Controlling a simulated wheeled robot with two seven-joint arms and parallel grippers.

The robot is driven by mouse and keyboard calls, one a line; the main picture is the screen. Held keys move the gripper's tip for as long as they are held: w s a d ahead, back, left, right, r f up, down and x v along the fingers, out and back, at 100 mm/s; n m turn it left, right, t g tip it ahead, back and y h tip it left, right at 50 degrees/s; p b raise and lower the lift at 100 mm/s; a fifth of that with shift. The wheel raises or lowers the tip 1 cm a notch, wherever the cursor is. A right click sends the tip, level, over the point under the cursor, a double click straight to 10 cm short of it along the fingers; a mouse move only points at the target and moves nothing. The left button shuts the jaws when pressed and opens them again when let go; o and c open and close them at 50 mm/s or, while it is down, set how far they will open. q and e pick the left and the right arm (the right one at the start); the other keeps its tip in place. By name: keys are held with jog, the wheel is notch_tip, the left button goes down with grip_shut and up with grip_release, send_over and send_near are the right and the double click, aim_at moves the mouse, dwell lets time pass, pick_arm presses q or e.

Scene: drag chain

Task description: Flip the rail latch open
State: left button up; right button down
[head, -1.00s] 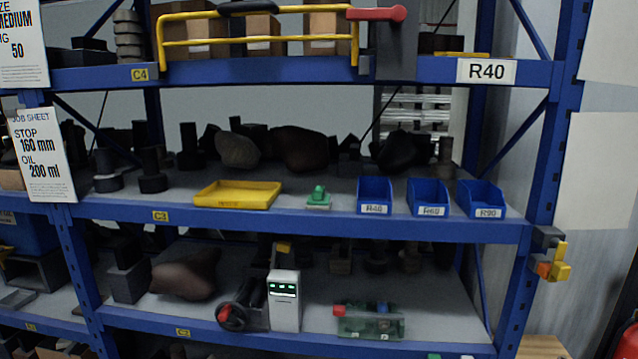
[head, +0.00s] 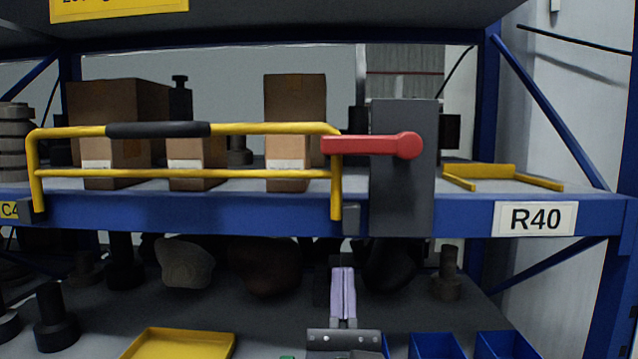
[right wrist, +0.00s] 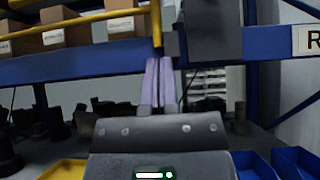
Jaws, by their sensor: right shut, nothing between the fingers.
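The red latch lever (head: 372,145) lies level across the right end of the yellow rail (head: 240,129). Its round pivot end sits on a dark grey post (head: 403,200), and its free end reaches left over the rail's end. The rail has a black grip and stands upright along the shelf front. My right gripper (head: 343,270) is below the shelf beam, pointing up, with its pale fingers together and empty. In the right wrist view the fingers (right wrist: 158,66) show in front of the beam near the rail's lower end. The lever is not seen there. My left gripper is not in view.
Cardboard boxes (head: 295,110) stand behind the rail. The blue beam (head: 460,215) carries an R40 label (head: 535,218). Below are a yellow tray (head: 185,345), blue bins (head: 435,346) and dark parts. The space in front of the shelf looks clear.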

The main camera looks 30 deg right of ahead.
aim_at(343, 208)
jog(key=p+x, duration=0.5)
jog(key=x, duration=0.4)
jog(key=shift+r, duration=0.5)
pick_arm(q)
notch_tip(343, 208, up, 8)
jog(key=p, duration=0.3)
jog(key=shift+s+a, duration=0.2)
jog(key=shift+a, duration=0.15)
pick_arm(e)
notch_tip(343, 208, up, 4)
jog(key=shift+w+f, duration=0.15)
jog(key=shift+f, duration=0.05)
